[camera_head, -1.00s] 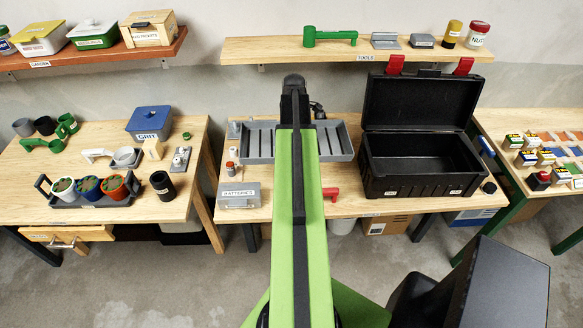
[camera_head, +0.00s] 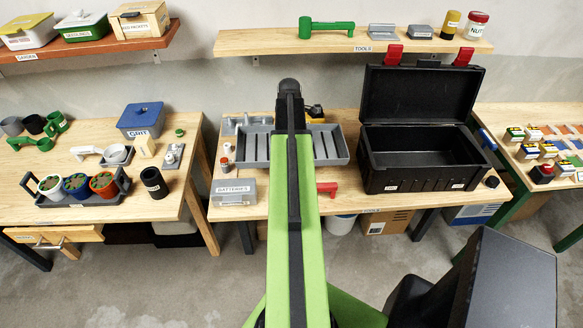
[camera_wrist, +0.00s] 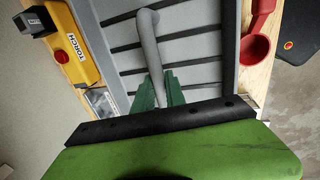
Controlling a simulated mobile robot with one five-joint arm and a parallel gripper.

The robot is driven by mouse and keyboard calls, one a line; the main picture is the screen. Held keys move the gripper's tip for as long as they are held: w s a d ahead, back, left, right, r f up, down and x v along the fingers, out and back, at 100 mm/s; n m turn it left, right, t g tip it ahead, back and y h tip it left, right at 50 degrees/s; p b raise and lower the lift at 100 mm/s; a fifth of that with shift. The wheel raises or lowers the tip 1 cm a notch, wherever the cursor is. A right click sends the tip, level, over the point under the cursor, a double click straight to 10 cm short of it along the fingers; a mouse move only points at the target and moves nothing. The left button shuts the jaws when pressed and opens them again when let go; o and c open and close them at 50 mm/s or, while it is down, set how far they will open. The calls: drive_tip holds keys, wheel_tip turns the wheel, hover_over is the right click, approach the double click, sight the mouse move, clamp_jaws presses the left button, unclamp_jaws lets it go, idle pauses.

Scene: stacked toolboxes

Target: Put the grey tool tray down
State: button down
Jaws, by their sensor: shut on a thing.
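In the head view my arm hides the gripper. The tray is over or on the bench top; I cannot tell whether its underside touches the wood.
A yellow torch (camera_wrist: 75,45) lies beside the tray, and a red tool (camera_wrist: 258,35) on its other side. An open black toolbox (camera_head: 422,175) stands to the right. A grey batteries box (camera_head: 233,192) is at front left. Bare wood (camera_head: 345,205) shows in front.

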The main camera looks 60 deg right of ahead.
wheel_tip(320, 180, down, 10)
drive_tip(key=b, duration=0.9)
drive_tip(key=shift+r, duration=0.25)
drive_tip(key=shift+f, duration=0.1)
drive_tip(key=c, duration=1.4)
unclamp_jaws()
drive_tip(key=shift+o, duration=0.2)
drive_tip(key=r+p, duration=0.4)
drive_tip(key=s+a+r+p, duration=0.1)
drive_tip(key=r+p, duration=0.3)
drive_tip(key=a+r+p, duration=0.1)
drive_tip(key=r+p, duration=0.3)
drive_tip(key=shift+s+r, duration=0.15)
drive_tip(key=shift+s, duration=0.05)
